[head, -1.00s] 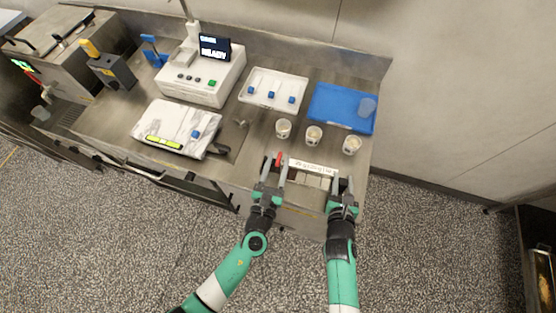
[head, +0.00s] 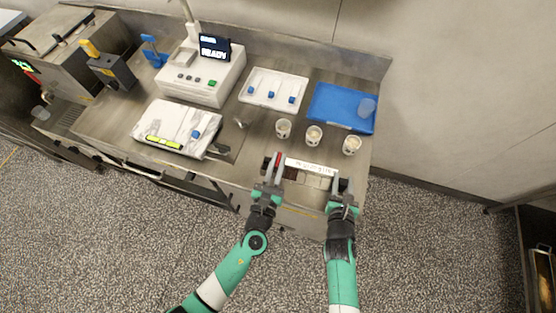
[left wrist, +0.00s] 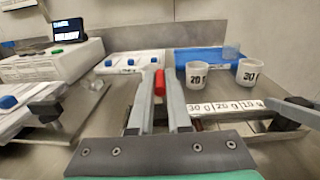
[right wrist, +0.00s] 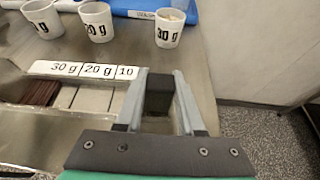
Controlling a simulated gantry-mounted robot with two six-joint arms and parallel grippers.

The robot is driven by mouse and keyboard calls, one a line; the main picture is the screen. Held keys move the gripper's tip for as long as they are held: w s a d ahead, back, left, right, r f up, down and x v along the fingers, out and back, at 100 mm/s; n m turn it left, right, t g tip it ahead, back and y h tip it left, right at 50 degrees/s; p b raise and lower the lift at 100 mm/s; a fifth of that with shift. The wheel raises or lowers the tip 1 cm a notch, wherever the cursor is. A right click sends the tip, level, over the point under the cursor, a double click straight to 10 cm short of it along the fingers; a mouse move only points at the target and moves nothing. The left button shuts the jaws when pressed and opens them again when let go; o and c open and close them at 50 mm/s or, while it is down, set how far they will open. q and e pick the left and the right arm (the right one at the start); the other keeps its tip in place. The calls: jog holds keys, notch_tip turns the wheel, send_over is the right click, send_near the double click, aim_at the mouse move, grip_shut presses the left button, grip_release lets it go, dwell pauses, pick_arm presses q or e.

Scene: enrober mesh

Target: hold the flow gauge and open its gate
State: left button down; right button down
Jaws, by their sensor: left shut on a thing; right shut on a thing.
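The flow gauge (head: 311,167) lies at the counter's front edge, a white strip marked 30 g, 20 g and 10 above a row of compartments. The strip also shows in the right wrist view (right wrist: 83,70). The compartment below 30 g looks dark red-brown (right wrist: 40,93); the others look pale. My left gripper (head: 273,166) is shut on the red tab (left wrist: 159,83) at the gauge's left end. My right gripper (head: 343,184) is shut on the black block (right wrist: 159,92) at its right end. The fingers partly hide both parts.
Three white cups (head: 314,135) stand just behind the gauge. Behind them are a blue tray (head: 330,100) and a white panel with blue knobs (head: 262,84). A white machine (head: 205,88) reads READY. A covered white tray (head: 170,127) lies to the left.

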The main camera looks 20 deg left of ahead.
pick_arm(q)
jog(key=shift+a, duration=0.1)
jog(key=a+n, duration=0.1)
jog(key=n, duration=0.1)
jog(key=a+f+n, duration=0.1)
jog(key=n, duration=0.2)
jog(key=shift+s+a+f+n, duration=0.1)
jog(key=shift+a+f+n, duration=0.25)
jog(key=shift+n, duration=0.6)
jog(key=shift+a+f+n, duration=0.2)
jog(key=shift+f+n, duration=0.1)
jog(key=shift+n, duration=0.65)
jog(key=c, duration=0.9)
grip_release()
jog(key=shift+o, duration=0.2)
